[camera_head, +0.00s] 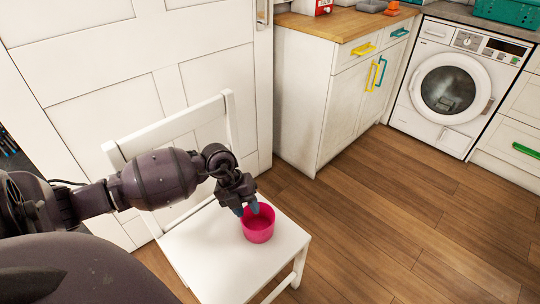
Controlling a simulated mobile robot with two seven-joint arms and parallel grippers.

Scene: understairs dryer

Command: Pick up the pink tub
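The pink tub (259,230) stands upright on the seat of a white chair (205,252), near its right side. I cannot tell whether either finger touches the tub. The gripper hides part of the tub's upper left rim. My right gripper is not in view.
A white panelled door (100,90) stands behind the chair. A white cabinet (310,110) with a wooden top (345,22) is beyond it, and a white dryer (455,90) is at the upper right. The wooden floor (420,215) on the right is clear.

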